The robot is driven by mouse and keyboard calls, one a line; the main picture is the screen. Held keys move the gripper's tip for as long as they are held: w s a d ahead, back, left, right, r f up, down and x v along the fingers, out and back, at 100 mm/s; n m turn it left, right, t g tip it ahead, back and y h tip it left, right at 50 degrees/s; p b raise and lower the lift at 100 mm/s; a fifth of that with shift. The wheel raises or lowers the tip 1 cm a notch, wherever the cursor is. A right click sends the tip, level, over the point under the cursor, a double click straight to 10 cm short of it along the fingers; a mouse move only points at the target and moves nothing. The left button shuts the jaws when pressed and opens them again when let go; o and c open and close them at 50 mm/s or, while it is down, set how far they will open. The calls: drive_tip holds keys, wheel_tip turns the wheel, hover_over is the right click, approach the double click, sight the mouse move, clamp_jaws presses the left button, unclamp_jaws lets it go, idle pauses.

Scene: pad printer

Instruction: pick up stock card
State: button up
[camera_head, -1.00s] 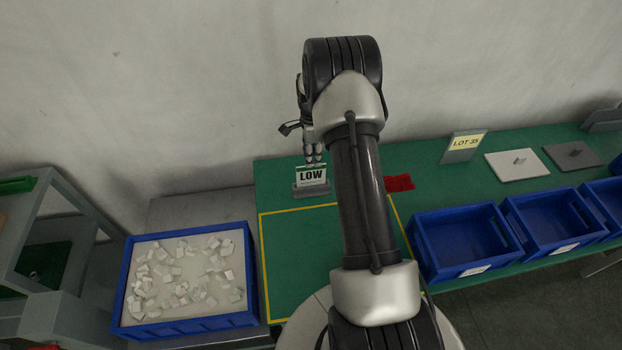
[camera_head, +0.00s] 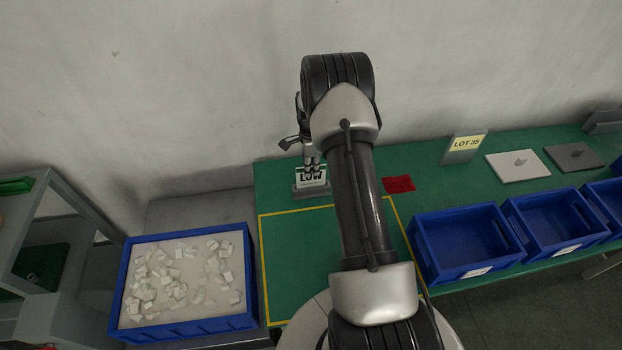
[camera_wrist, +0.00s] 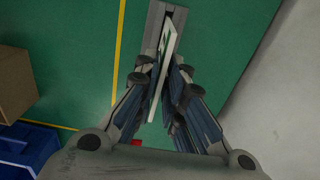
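The stock card (camera_head: 311,182), white with a green top edge and the word LOW, stands upright in a grey holder (camera_head: 311,190) at the back left of the green table. In the wrist view the card (camera_wrist: 160,72) is seen nearly edge-on, rising from its grey slotted holder (camera_wrist: 155,32). My gripper (camera_head: 311,165) is just above the card in the head view. In the wrist view my gripper (camera_wrist: 162,80) has a finger on each side of the card, with gaps showing, so it looks open. Whether either pad touches the card is unclear.
A red cloth (camera_head: 398,184) lies right of the holder. Yellow lines (camera_head: 262,250) mark a clear table area in front. A blue bin of white pieces (camera_head: 253,290) stands left; empty blue bins (camera_head: 427,257) stand right. The wall (camera_head: 220,90) is close behind.

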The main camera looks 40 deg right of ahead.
clamp_jaws()
drive_tip(key=shift+r, duration=0.1)
drive_tip(key=shift+r, duration=0.6)
wheel_tip(320, 180, up, 19)
drive_tip(key=p, duration=0.3)
drive_tip(key=shift+f, duration=0.2)
idle(0.4)
